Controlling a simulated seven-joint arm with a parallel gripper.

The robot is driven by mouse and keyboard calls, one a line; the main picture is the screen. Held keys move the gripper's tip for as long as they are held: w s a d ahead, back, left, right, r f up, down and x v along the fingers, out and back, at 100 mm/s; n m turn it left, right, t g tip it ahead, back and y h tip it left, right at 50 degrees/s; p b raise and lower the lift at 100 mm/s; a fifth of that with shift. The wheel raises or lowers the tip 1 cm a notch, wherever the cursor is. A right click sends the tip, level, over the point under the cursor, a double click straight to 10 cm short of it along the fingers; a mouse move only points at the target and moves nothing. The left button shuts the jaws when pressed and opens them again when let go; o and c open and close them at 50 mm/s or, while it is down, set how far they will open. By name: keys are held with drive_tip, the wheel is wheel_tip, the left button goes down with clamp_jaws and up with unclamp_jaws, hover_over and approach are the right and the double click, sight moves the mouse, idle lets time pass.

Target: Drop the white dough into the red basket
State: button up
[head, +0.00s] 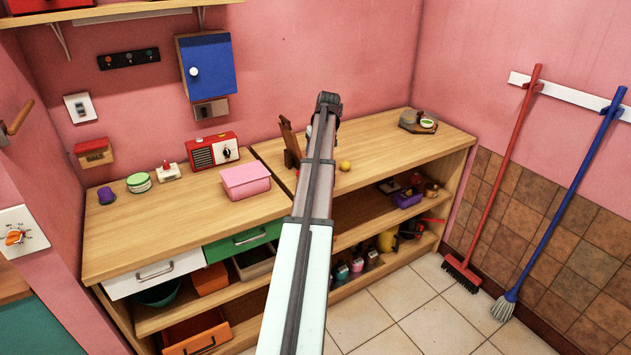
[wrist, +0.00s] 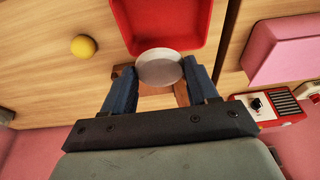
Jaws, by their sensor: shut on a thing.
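My gripper (wrist: 160,70) has its two blue fingers shut on the white dough (wrist: 160,66), a round, pale, flat-looking piece, in the wrist view. The red basket (wrist: 124,32) is at the top of the wrist view, partly cut off by the frame. The dough overlaps the basket's near edge in that picture; I cannot tell its height above the basket. The visible inside of the basket looks empty. In the head view my arm hides the fingers, the dough and most or all of the basket.
A yellow ball (wrist: 83,46) lies on the wooden counter beside the basket. A pink box (head: 246,181) and a red radio (head: 213,150) are on the other side. A wooden stand (head: 289,142) is close to my arm. The counter's front left (head: 150,238) is clear.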

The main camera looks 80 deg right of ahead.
drive_tip(key=shift+f, duration=0.1)
drive_tip(key=shift+f, duration=2.85)
drive_tip(key=o, duration=1.2)
drive_tip(key=v, duration=1.3)
drive_tip(key=shift+r, duration=0.4)
drive_tip(key=shift+a, duration=0.15)
